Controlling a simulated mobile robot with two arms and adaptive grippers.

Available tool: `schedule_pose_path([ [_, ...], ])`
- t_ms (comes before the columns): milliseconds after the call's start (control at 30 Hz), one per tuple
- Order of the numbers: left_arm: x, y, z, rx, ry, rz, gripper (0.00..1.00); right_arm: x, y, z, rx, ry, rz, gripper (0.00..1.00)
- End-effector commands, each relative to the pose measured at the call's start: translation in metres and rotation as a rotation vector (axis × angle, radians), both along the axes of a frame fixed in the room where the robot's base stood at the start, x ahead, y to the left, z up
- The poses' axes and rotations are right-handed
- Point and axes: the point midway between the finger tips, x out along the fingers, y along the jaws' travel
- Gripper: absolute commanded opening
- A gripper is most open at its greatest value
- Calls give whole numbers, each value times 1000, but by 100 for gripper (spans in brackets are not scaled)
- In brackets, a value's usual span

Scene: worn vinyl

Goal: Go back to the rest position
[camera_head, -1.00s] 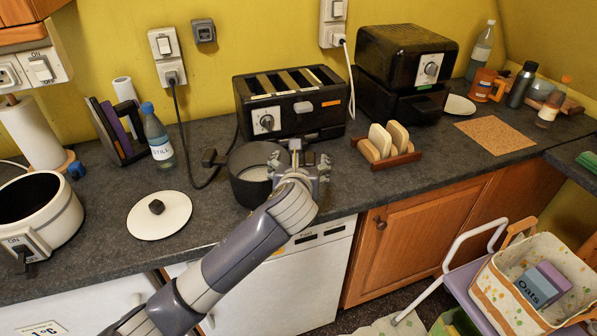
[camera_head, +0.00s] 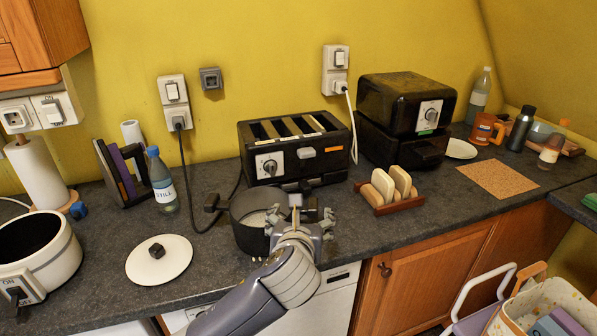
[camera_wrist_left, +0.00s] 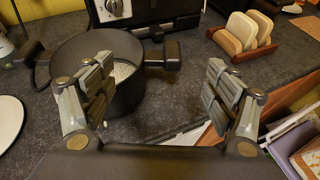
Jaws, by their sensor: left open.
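My left gripper (camera_head: 299,222) is open and empty over the front edge of the counter, in front of the toaster. In the left wrist view its two fingers (camera_wrist_left: 160,100) are spread wide with nothing between them. A dark pot (camera_head: 247,236) with pale contents stands just left of the gripper. In the left wrist view the pot (camera_wrist_left: 72,62) is partly hidden behind the left finger. I cannot tell whether that finger touches the pot. My right gripper is not in view.
A black toaster (camera_head: 296,150) stands behind the pot. A toast rack (camera_head: 386,203) with bread slices is to the right. A white lid (camera_head: 172,265) and a STILL bottle (camera_head: 161,182) are to the left. A patterned basket (camera_head: 520,316) is below the counter at right.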

Motion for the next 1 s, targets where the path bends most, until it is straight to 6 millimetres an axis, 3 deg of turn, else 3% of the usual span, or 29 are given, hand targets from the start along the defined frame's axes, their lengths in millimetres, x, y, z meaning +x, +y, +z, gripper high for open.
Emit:
schedule_pose_path([
  [167, -12, 8, -21, -149, 73, 62, 80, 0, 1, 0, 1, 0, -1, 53],
  [367, -52, 38, -79, -600, 277, 318, 80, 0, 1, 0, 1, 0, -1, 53],
  [700, -146, 106, -168, -1336, 529, 991, 80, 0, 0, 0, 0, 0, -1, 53],
  [1000, -247, 170, -220, -1811, 496, 1695, 80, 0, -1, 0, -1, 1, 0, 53],
])
